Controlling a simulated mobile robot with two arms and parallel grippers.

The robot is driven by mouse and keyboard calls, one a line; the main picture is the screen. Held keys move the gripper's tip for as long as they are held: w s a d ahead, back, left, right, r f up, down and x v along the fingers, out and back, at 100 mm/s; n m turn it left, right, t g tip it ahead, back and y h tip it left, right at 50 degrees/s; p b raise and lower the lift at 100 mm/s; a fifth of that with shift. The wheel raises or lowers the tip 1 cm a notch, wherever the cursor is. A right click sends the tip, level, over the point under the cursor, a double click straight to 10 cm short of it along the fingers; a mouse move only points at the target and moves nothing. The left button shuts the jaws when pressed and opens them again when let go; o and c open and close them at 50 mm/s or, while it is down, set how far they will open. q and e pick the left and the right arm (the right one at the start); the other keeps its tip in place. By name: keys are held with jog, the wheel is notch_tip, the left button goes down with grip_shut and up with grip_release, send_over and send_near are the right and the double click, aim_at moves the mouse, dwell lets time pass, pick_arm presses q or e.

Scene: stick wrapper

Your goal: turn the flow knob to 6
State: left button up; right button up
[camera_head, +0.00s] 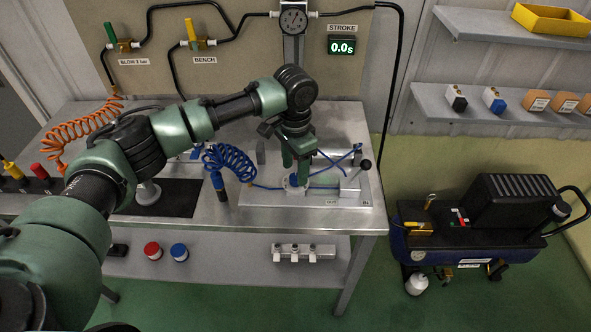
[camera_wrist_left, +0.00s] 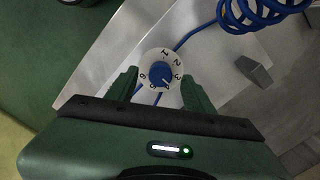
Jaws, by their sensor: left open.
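The flow knob (camera_wrist_left: 160,72) is a small blue knob on a round white dial (camera_wrist_left: 150,57) with black numbers. Its pointer looks turned toward the lower right, around the 4, but is too small to read surely. In the head view the dial (camera_head: 293,188) sits on the metal plate on the bench, partly hidden by my gripper. My left gripper (camera_head: 295,172) points down over it, open. In the left wrist view its fingers (camera_wrist_left: 160,80) stand on either side of the dial with the knob between them. I cannot tell whether they touch it. My right gripper is not in view.
A coiled blue hose (camera_head: 230,162) lies left of the dial. A black-knobbed lever (camera_head: 365,164) stands to its right on the plate. A grey block (camera_wrist_left: 254,71) is nearby. A gauge (camera_head: 293,19) and a "0.0s" display (camera_head: 342,47) are on the wall behind.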

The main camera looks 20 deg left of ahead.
pick_arm(q)
jog(key=shift+f, duration=1.1)
grip_shut()
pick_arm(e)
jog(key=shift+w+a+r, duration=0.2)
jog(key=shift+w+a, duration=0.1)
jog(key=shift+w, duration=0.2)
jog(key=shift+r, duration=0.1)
